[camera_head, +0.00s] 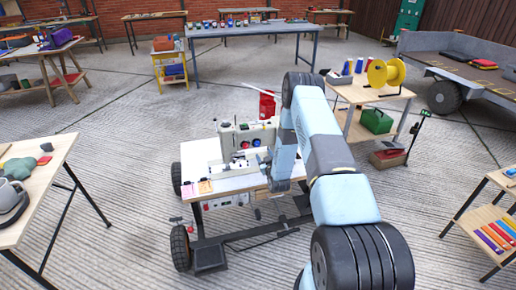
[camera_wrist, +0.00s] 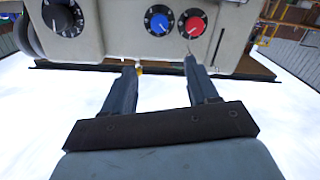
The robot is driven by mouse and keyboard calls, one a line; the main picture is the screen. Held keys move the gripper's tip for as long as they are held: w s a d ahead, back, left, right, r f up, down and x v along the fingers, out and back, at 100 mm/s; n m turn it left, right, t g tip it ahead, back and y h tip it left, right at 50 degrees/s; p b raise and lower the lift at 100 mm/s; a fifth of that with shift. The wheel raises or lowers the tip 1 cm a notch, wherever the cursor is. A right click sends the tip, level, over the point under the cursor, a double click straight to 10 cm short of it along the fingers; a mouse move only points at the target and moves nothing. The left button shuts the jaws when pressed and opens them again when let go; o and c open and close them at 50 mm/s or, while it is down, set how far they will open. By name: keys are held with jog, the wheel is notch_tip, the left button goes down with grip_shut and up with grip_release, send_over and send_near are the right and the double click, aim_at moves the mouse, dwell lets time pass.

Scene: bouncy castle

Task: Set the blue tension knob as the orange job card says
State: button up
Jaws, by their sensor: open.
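In the wrist view the blue knob (camera_wrist: 159,22) sits on a black marked dial on the sewing machine's cream face. Its pale pointer line seems to slope to the lower right. My gripper (camera_wrist: 158,66) is open and empty, its fingertips below and apart from the blue knob. In the head view the sewing machine (camera_head: 240,136) stands on a white-topped wheeled table, partly behind my arm. The orange job card (camera_head: 205,187) lies on the table's front left part; its writing is too small to read.
A red knob (camera_wrist: 194,24) is close to the right of the blue knob, and a larger black dial (camera_wrist: 64,17) is to the left. A pink card (camera_head: 188,189) lies beside the orange one. A side table (camera_head: 370,92) with a yellow spool stands to the right.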

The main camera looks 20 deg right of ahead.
aim_at(257, 145)
jog(key=w+f, duration=0.1)
jog(key=w, duration=0.3)
jog(key=w+f, duration=0.1)
jog(key=w, duration=0.3)
jog(key=w+f, duration=0.1)
jog(key=w, duration=0.3)
jog(key=shift+w, duration=0.15)
jog(key=shift+c, duration=0.2)
jog(key=c, duration=1)
